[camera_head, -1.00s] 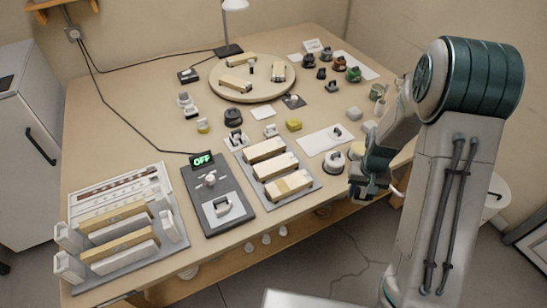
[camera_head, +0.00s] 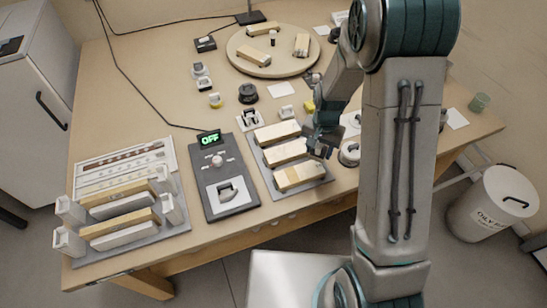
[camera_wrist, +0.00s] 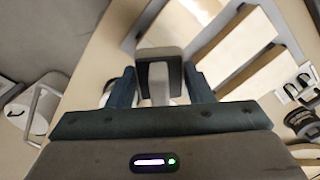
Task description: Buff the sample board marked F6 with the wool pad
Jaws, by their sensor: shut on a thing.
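Three pale wooden sample boards lie side by side on a grey tray (camera_head: 264,176): a far board (camera_head: 277,133), a middle board (camera_head: 285,151) and a near board (camera_head: 300,176) with a darker band. I cannot read any F6 mark. My gripper (camera_head: 323,147) is over the right ends of the boards. In the wrist view my gripper (camera_wrist: 160,90) is shut on the pale grip of a dark, rounded-square handled tool (camera_wrist: 158,55). The tool's underside is hidden, so I cannot tell whether it is the wool pad. Boards also show at right in the wrist view (camera_wrist: 238,45).
A grey control box (camera_head: 218,178) reading OFF stands left of the tray. A rack with boards (camera_head: 120,215) stands at far left. A round turntable (camera_head: 272,62) with blocks is at the back. Handled pads (camera_head: 350,153) stand right of the boards.

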